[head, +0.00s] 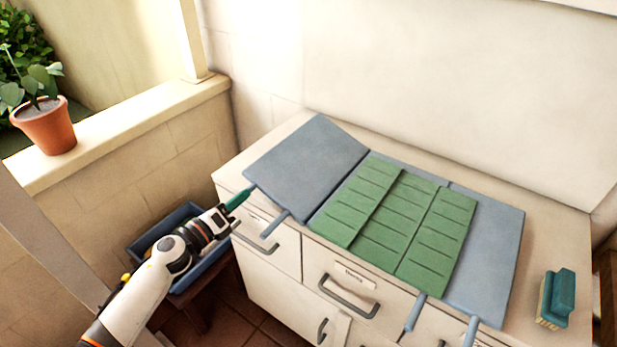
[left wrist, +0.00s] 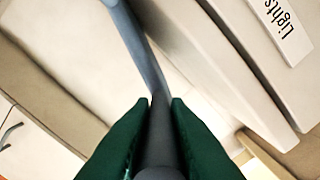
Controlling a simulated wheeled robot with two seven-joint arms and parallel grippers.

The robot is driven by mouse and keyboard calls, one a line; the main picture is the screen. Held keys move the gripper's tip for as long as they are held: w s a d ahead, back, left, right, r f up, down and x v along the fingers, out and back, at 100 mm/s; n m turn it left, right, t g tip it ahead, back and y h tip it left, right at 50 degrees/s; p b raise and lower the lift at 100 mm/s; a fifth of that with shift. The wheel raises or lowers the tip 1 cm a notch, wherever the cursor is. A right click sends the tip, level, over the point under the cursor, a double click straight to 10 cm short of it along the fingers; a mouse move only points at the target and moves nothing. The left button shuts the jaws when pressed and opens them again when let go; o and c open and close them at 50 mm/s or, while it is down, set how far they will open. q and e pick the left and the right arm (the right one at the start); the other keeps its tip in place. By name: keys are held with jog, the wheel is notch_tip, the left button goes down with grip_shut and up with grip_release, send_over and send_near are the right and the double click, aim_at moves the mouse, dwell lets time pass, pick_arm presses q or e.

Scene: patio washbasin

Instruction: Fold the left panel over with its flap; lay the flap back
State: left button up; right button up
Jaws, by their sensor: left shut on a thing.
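The grey-blue left panel (head: 305,165) is joined along its right side to the middle of an unfolded organizer. Its left side looks raised, so it slopes up from the fold. My left gripper (head: 240,198) is at the panel's near left corner, its green fingers shut on a narrow grey bar (left wrist: 160,130), likely a tab of the panel. The fingers hide most of the held part. The middle bears green slotted strips (head: 400,215). I cannot tell which piece is the flap. A grey-blue right panel (head: 495,255) lies flat. My right gripper is not in view.
The organizer rests on a cabinet top (head: 550,225) against a wall. Grey tabs (head: 415,312) stick out over the front edge, above drawers with handles (head: 348,297). A teal brush (head: 557,298) stands at right. A blue tray (head: 160,230) sits low at left.

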pick_arm(q)
jog(key=f+b, duration=0.2)
jog(key=f, duration=0.1)
jog(key=f+b, duration=0.2)
jog(key=shift+w+a+f, duration=0.1)
jog(key=shift+w+a, duration=0.1)
jog(key=shift+a, duration=0.05)
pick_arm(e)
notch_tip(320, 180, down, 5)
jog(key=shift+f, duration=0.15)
pick_arm(q)
jog(key=o, duration=1.7)
jog(key=shift+o, duration=0.2)
jog(key=shift+a, duration=0.1)
jog(key=r+p+v, duration=0.1)
jog(key=r+v, duration=0.1)
jog(key=v, duration=0.9)
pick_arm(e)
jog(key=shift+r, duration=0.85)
